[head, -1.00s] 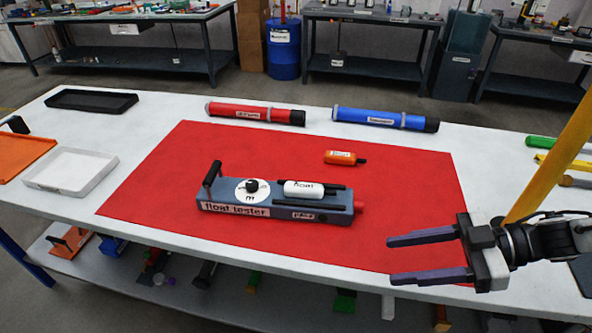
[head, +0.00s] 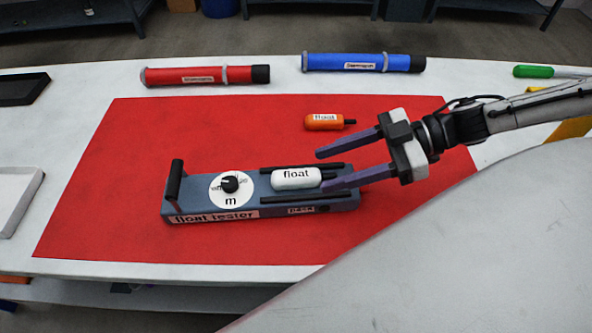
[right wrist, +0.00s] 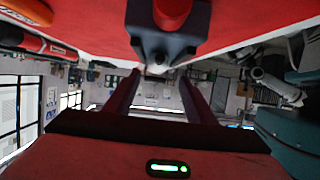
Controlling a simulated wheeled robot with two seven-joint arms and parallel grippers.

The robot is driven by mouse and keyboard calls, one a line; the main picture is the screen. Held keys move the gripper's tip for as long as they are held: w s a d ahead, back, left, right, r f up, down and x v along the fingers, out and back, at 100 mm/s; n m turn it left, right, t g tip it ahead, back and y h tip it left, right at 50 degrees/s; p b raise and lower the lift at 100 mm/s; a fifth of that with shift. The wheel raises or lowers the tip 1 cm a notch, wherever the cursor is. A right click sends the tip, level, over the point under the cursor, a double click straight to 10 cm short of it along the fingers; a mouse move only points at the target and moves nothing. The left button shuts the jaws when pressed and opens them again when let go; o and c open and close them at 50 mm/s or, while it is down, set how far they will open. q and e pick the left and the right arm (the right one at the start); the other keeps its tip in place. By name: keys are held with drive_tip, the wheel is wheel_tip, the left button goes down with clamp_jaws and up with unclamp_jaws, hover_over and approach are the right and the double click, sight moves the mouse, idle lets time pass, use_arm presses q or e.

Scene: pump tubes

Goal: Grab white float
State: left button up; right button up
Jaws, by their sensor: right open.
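The white float (head: 296,178) lies on top of the grey float tester (head: 262,205), near its right end, between two dark rails. My right gripper (head: 320,170) is open, its fingers pointing left. In the head view the near fingertip overlaps the tester's right end, close to the float; whether it touches cannot be told. The far finger is over the red mat behind the float. My left gripper is not in view.
An orange float (head: 323,122) lies on the red mat (head: 110,190) behind the gripper. A red tube (head: 200,76) and a blue tube (head: 340,62) lie along the table's back. A white tray (head: 15,198) and a black tray (head: 22,88) are at left.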

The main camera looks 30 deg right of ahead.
sight(297, 174)
drive_tip(key=b+x, duration=0.4)
drive_tip(key=shift+w+d+f, duration=0.1)
drive_tip(key=shift+w+f, duration=0.05)
drive_tip(key=shift+w, duration=0.05)
drive_tip(key=shift+w+a+b, duration=0.3)
drive_tip(key=shift+a+b, duration=0.15)
drive_tip(key=shift+b, duration=0.3)
drive_tip(key=shift+a, duration=0.1)
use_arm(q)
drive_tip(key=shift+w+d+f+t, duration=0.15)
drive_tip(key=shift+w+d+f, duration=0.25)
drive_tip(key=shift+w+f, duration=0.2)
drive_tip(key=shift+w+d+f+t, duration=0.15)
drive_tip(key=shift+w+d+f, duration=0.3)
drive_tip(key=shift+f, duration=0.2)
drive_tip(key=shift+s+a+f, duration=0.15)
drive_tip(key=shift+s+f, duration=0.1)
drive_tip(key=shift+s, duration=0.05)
use_arm(e)
drive_tip(key=c, duration=1.3)
